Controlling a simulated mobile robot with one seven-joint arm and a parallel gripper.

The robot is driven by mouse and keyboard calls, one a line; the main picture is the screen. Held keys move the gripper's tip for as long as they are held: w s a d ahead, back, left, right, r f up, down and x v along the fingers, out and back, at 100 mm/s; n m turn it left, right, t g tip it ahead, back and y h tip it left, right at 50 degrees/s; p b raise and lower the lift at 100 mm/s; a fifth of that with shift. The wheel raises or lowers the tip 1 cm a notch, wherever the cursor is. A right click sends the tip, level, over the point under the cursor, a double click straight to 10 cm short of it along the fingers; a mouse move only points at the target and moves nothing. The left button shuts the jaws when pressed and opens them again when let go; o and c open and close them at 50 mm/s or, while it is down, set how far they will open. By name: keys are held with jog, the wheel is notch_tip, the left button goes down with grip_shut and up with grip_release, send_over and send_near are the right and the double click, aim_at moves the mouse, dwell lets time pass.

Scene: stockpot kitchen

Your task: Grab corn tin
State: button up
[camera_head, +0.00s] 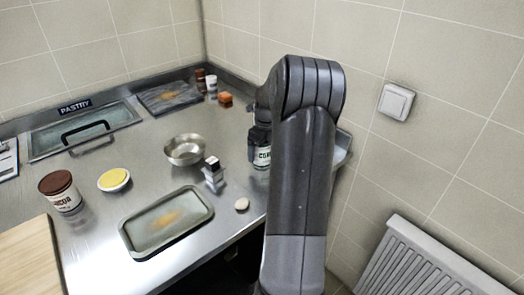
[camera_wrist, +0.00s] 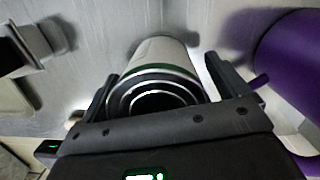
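The corn tin (camera_head: 262,155) stands upright on the steel counter near its right end, its label partly readable. My arm hides part of it in the head view. In the wrist view the tin (camera_wrist: 160,52) is pale with a green band and ringed end, between the two fingers of my gripper (camera_wrist: 160,68). The fingers stand one on each side of it, and narrow gaps seem to show between them and the tin. My gripper looks open around the tin.
A large purple object (camera_wrist: 290,55) is close on the right in the wrist view. A small black-and-white item (camera_head: 213,172), a metal bowl (camera_head: 185,150) and a pale round object (camera_head: 242,204) lie left of the tin. The tiled wall is close behind.

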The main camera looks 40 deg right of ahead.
jog(key=c, duration=1.3)
jog(key=shift+r, duration=0.1)
jog(key=shift+c, duration=0.2)
